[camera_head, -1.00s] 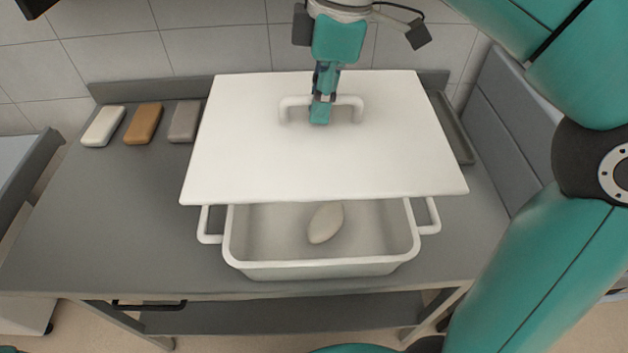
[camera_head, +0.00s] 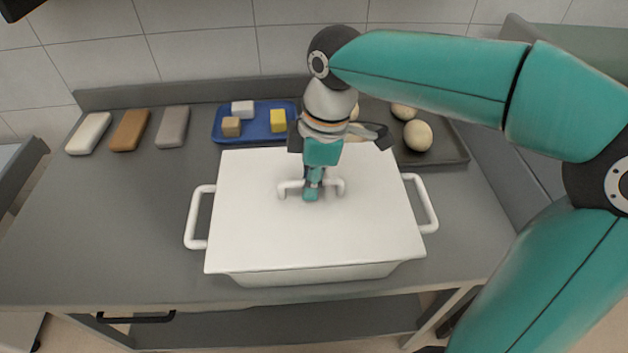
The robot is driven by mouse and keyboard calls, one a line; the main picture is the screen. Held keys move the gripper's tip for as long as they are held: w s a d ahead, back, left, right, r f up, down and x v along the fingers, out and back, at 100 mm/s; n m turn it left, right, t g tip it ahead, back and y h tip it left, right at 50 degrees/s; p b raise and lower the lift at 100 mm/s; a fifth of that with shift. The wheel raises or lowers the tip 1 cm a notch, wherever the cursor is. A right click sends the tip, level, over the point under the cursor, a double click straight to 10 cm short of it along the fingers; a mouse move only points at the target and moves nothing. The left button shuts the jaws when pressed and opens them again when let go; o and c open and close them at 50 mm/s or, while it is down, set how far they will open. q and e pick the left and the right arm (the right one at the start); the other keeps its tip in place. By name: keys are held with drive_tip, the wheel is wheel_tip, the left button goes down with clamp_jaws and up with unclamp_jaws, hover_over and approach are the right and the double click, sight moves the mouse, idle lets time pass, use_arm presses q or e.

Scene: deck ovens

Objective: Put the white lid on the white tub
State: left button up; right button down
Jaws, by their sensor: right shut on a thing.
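The white lid (camera_head: 315,235) lies over the opening of the white tub (camera_head: 310,275) and covers it. The tub's front wall and its two side handles show below and beside the lid. The lid's edges look roughly in line with the tub; whether it is fully seated I cannot tell. My right gripper (camera_head: 311,192) is shut on the lid's white handle at its middle. The pale lump inside the tub is hidden under the lid. My left gripper is not in view.
A blue tray (camera_head: 219,136) with small blocks stands behind the tub. A dark tray (camera_head: 455,152) with pale dough balls is at the back right. White (camera_head: 89,133), brown (camera_head: 130,130) and grey (camera_head: 172,127) bars lie at the back left. The counter's left part (camera_head: 110,220) is clear.

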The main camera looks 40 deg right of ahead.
drive_tip(key=shift+f, duration=0.3)
drive_tip(key=c, duration=1.2)
unclamp_jaws()
drive_tip(key=shift+r, duration=0.5)
wheel_tip(320, 180, up, 12)
drive_tip(key=d+p, duration=0.1)
drive_tip(key=shift+s+d+f+p, duration=0.25)
drive_tip(key=shift+s+d+p, duration=0.05)
drive_tip(key=shift+s, duration=0.15)
